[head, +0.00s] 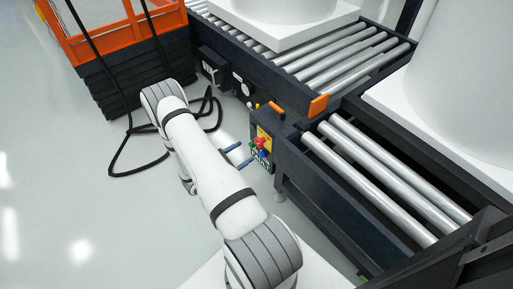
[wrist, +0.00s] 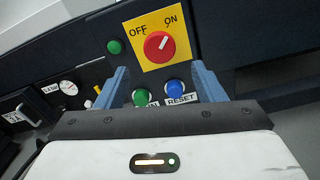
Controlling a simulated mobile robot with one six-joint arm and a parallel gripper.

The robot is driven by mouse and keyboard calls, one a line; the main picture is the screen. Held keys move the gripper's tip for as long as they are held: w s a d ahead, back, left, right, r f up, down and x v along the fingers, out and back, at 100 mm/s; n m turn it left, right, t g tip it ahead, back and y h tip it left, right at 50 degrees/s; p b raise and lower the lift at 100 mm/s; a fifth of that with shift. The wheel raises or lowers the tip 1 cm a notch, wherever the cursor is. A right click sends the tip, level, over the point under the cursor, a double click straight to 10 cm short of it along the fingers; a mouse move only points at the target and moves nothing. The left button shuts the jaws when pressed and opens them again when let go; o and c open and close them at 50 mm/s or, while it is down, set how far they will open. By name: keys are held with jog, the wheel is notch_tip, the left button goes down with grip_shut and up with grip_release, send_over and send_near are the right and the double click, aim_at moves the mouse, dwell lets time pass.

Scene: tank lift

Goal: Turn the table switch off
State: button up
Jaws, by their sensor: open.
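The table switch (wrist: 158,44) is a red rotary knob on a yellow plate marked OFF on the left and ON on the right. Its white pointer mark tilts up and right, toward ON. In the head view the red knob (head: 260,142) shows on the side of the roller table, close to my gripper. My gripper (wrist: 159,70) has two blue fingers, spread open and empty. In the wrist view the fingertips sit left and right, just below the knob, apart from it. In the head view my gripper (head: 239,154) points at the panel.
Below the switch are a green button (wrist: 141,97) and a blue RESET button (wrist: 174,87). Another green button (wrist: 114,47) is to its left. The roller table (head: 318,103) stands behind. A black cable (head: 122,160) loops on the floor beside an orange-framed lift (head: 112,45). Floor at left is clear.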

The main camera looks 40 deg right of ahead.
aim_at(257, 144)
jog(key=d, duration=0.2)
jog(key=d+b, duration=0.1)
jog(key=d, duration=0.1)
jog(key=s+d, duration=0.1)
jog(key=d, duration=0.2)
jog(key=shift+d, duration=0.1)
jog(key=shift+w, duration=0.1)
jog(key=shift+c, duration=0.2)
